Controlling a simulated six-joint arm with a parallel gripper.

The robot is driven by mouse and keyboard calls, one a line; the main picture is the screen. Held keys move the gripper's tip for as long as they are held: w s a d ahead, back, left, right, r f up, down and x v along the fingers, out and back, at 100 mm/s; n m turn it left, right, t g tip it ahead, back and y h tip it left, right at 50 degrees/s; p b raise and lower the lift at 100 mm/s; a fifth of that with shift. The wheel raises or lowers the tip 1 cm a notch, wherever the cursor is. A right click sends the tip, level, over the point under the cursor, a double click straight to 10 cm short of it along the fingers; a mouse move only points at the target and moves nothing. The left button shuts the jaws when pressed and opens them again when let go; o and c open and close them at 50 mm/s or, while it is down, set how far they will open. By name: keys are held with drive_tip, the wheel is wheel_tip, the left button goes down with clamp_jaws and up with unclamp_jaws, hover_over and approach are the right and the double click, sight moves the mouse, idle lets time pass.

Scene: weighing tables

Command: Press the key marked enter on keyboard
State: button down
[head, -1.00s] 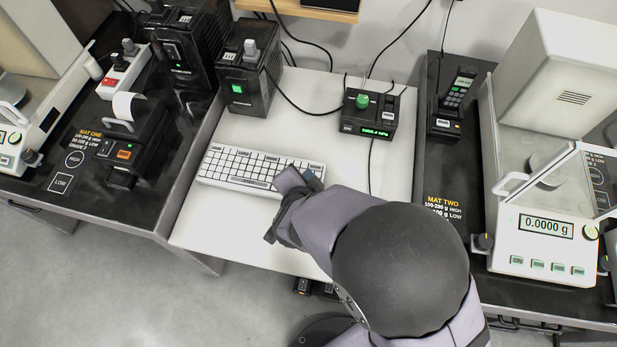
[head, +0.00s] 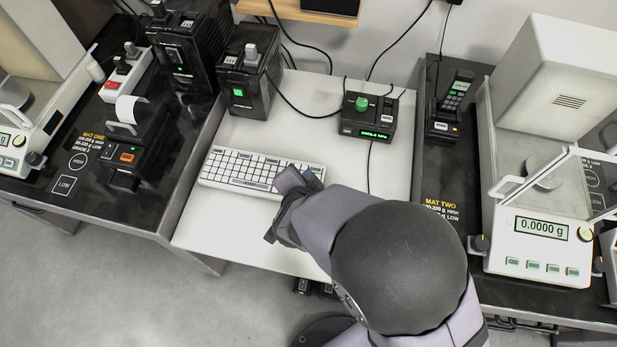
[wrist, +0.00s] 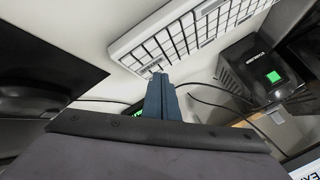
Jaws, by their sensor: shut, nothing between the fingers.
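The white keyboard (head: 240,170) lies on the white middle table (head: 225,222), and it also shows at the top of the wrist view (wrist: 190,35). My gripper (head: 305,178) is at the right end of the keyboard, over or very close to its keys; I cannot tell whether it touches them. In the wrist view the fingers of my gripper (wrist: 160,82) are together, with nothing between them, and their tips point at the keyboard's near edge. The enter key's marking is too small to read, and part of the keyboard's right end is hidden by my gripper.
A black box with a green knob (head: 366,115) stands behind the keyboard to the right. A black unit with a green light (head: 245,80) stands at the back left. Black cables (head: 325,112) cross the table. A balance (head: 540,235) is at the right.

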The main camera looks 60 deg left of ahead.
drive_tip(key=shift+r, duration=0.2)
wheel_tip(320, 180, up, 5)
drive_tip(key=p, duration=0.5)
drive_tip(key=shift+f, duration=0.1)
idle(0.8)
drive_tip(key=w+d+r+g+h, duration=0.1)
drive_tip(key=w+d+r, duration=0.15)
drive_tip(key=w, duration=0.35)
drive_tip(key=w+d+r, duration=0.1)
drive_tip(key=w+d, duration=0.3)
drive_tip(key=w, duration=0.2)
drive_tip(key=w+d+r+g+h, duration=0.1)
drive_tip(key=w+d, duration=0.3)
drive_tip(key=d, duration=0.3)
drive_tip(key=w+d+r+h, duration=0.1)
drive_tip(key=w+d, duration=0.2)
drive_tip(key=d, duration=0.5)
drive_tip(key=s+d+r+g+h, duration=0.1)
drive_tip(key=s+d, duration=0.1)
drive_tip(key=d, duration=0.7)
drive_tip(key=s+d+g+h+p, duration=0.1)
drive_tip(key=s+d, duration=0.1)
drive_tip(key=d, duration=0.7)
drive_tip(key=s+d+r+m+g+h, duration=0.1)
drive_tip(key=s+d+h, duration=0.1)
drive_tip(key=d, duration=0.8)
drive_tip(key=shift+s+r+g, duration=0.35)
drive_tip(key=shift+s+g, duration=0.05)
drive_tip(key=shift+s, duration=0.1)
